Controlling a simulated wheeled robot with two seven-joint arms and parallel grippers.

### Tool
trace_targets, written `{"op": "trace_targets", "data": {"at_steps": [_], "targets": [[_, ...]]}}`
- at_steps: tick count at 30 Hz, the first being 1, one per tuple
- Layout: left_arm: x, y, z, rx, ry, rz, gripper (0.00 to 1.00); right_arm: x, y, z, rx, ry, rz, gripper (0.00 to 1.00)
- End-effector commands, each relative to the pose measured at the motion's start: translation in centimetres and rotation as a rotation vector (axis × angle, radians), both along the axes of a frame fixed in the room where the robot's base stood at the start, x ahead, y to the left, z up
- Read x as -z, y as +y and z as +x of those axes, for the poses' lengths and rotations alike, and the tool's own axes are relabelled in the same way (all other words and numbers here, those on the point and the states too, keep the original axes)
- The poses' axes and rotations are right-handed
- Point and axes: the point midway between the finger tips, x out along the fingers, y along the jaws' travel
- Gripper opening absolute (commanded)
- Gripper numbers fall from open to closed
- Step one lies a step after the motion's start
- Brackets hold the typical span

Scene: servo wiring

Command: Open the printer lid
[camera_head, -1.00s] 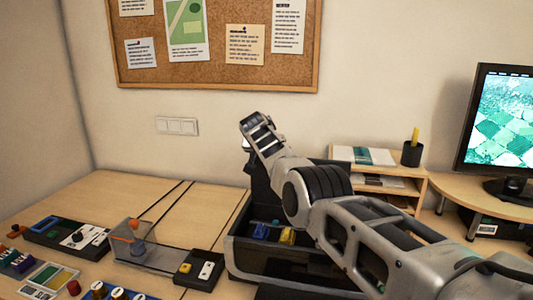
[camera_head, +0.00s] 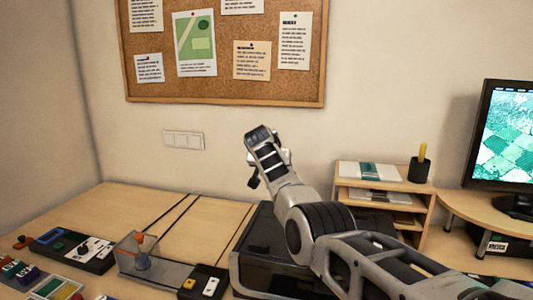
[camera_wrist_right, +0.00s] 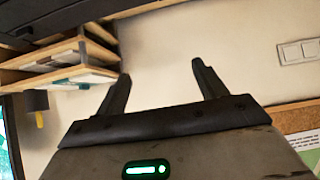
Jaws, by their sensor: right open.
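The dark printer (camera_head: 236,272) stands at the table's middle right, partly hidden behind my right arm. Its black lid (camera_head: 264,236) looks lowered over the top, and the inside is not visible. My right gripper (camera_head: 268,162) is raised above and behind the lid, apart from it as far as I can see. In the right wrist view its two dark fingers (camera_wrist_right: 162,72) are spread and empty, with the wall beyond. A dark edge, probably the printer, crosses the top of that view. My left gripper is not in view.
A small wooden shelf (camera_head: 384,186) with papers and a pen cup (camera_head: 420,170) stands right of the printer, near a monitor (camera_head: 505,140). Small device modules (camera_head: 75,250) and a clear-sided holder (camera_head: 150,262) lie to the left. The back left tabletop is mostly clear.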

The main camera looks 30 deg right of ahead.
Motion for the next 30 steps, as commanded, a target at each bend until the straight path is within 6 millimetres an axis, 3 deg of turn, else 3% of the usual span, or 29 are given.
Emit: {"op": "trace_targets", "data": {"at_steps": [8, 21, 30], "targets": [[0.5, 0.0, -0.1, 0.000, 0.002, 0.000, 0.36, -2.1, 2.3, -2.0, -0.003, -0.002, 0.005, 0.71], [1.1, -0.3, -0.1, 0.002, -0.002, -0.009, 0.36, -7.8, 7.5, -6.5, -0.003, 0.001, 0.005, 0.71], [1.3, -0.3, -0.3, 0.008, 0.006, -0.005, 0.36, -8.9, 8.3, -7.4, 0.000, 0.004, 0.006, 0.71]]}}
